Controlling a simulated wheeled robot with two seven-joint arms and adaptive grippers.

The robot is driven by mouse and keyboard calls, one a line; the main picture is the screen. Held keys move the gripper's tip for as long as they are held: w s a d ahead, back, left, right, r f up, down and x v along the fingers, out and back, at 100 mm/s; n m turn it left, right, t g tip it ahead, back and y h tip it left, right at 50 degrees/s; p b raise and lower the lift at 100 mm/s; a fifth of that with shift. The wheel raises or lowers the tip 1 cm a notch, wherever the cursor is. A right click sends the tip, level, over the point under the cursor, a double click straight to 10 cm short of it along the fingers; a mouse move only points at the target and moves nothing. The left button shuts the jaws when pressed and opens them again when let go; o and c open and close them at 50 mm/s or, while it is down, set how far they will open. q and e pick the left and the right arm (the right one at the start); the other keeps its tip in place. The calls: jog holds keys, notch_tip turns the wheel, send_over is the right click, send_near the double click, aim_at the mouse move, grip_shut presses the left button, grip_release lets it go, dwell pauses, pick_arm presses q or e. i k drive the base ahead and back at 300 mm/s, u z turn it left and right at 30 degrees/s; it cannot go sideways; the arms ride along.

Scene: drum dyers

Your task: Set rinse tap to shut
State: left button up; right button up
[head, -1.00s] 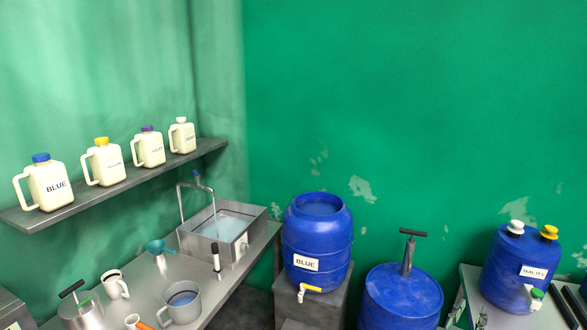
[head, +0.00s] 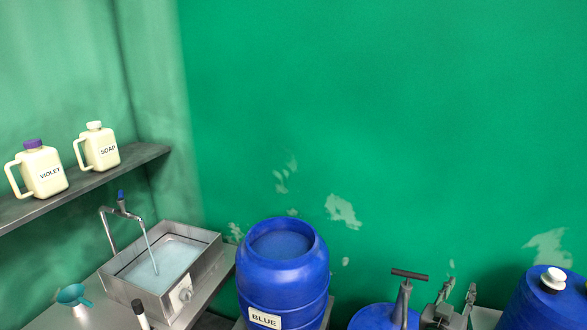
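The rinse tap (head: 121,206) stands at the back of the steel sink (head: 206,273) on the left in the head view. It has a curved metal spout and a small blue handle that points up. A thin pale stream of water (head: 151,252) falls from the spout into the sink, which holds water. My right gripper (head: 459,293) shows at the bottom right, its two grey fingers apart with nothing seen between them. My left gripper is not in view.
A blue drum labelled BLUE (head: 283,275) stands just right of the sink. A second blue drum (head: 372,318) with a T-handled pump (head: 404,290) is farther right. Jugs labelled VIOLET (head: 42,172) and SOAP (head: 101,150) sit on the wall shelf (head: 150,155). A teal funnel (head: 73,293) is left of the sink.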

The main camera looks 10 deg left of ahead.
aim_at(121, 201)
jog(key=u, duration=0.45)
jog(key=i, duration=0.8)
jog(key=u, duration=1.4)
jog(key=i, duration=0.6)
jog(key=u, duration=0.7)
jog(key=i, duration=0.5)
jog(key=z, duration=0.05)
